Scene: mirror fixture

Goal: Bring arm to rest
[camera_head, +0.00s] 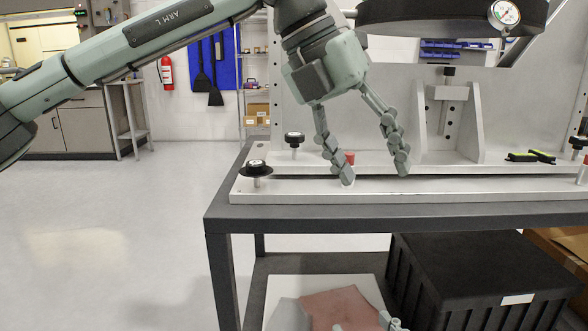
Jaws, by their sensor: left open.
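My left arm (150,40) comes in from the upper left and reaches across to the fixture.
A round black part with a gauge (506,13) is at the top right. Black knobs (256,168) stand on the base plate. A yellow-and-black tool (530,156) lies at right. The dark table (225,212) has a black crate (480,270) below. Floor (110,230) at left is clear.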

